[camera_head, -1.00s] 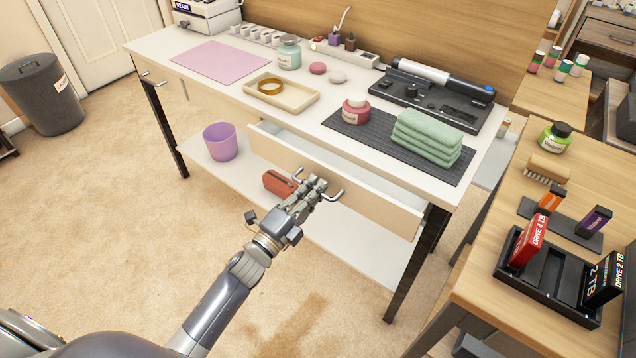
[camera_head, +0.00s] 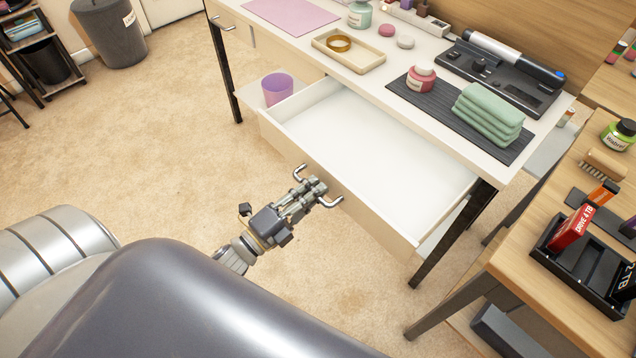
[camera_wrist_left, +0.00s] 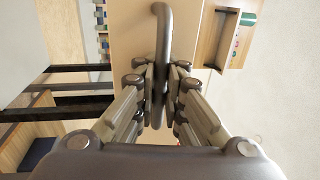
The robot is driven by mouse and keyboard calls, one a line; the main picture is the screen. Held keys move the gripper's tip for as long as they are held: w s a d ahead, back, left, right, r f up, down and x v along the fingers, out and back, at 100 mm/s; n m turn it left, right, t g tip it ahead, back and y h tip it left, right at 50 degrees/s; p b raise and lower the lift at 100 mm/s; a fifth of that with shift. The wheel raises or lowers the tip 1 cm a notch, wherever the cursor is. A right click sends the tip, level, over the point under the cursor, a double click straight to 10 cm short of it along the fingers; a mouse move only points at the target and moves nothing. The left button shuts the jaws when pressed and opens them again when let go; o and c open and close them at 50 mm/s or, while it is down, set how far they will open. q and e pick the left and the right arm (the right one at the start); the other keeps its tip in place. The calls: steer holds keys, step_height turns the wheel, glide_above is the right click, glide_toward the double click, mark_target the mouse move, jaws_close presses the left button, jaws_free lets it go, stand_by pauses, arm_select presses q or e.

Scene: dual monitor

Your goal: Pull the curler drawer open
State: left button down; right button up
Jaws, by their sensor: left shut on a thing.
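The curler drawer (camera_head: 375,150) is pulled well out from under the white-topped table. Its inside is white and looks empty. Its wooden front carries a bar handle (camera_head: 299,171), whose two ends show either side of my fingers. My left gripper (camera_head: 317,190) is shut on this handle, at its middle. In the left wrist view the handle (camera_wrist_left: 161,50) runs between the closed fingers (camera_wrist_left: 160,90). My right gripper is not in view.
The table (camera_head: 445,45) holds a tray (camera_head: 365,60), a dark mat with folded green towels (camera_head: 492,110), a pink jar and a curler in its stand. A wooden side table (camera_head: 520,240) stands at right. A purple bin (camera_head: 277,88) sits on the shelf below. Carpet is clear at left.

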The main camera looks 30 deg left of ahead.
arm_select(q)
steer(key=shift+f, duration=0.1)
steer(key=c, duration=1.7)
jaws_free()
steer(key=shift+s, duration=0.1)
steer(key=v, duration=1.2)
